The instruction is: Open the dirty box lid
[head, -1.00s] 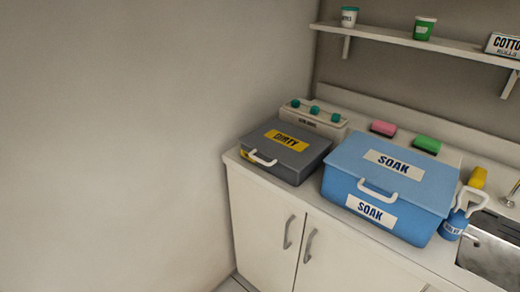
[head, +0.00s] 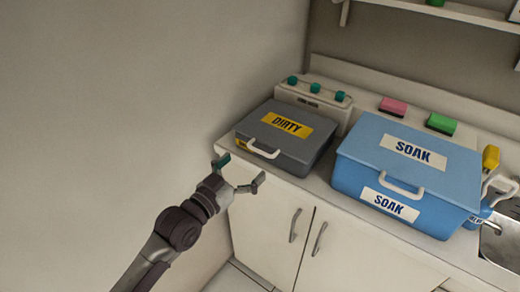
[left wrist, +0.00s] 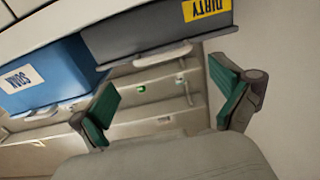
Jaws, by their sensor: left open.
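The dirty box (head: 306,152) is a low grey box on the left end of the counter, with a yellow DIRTY label on its flat lid (head: 270,131). The lid is shut, and its white handle (head: 263,151) is on the front edge. My left gripper (head: 240,175) is open and empty in front of the counter, a little below and left of the handle. In the left wrist view the open fingers with green pads (left wrist: 165,98) point toward the grey box (left wrist: 150,30) and its white handle (left wrist: 152,56), which are apart from them. My right gripper is not in view.
A closed blue SOAK box (head: 440,183) stands to the right of the dirty box. A white unit with teal knobs (head: 345,113) stands behind the dirty box. Pink (head: 393,106) and green (head: 441,123) sponges lie behind the blue box. A wall is close on the left.

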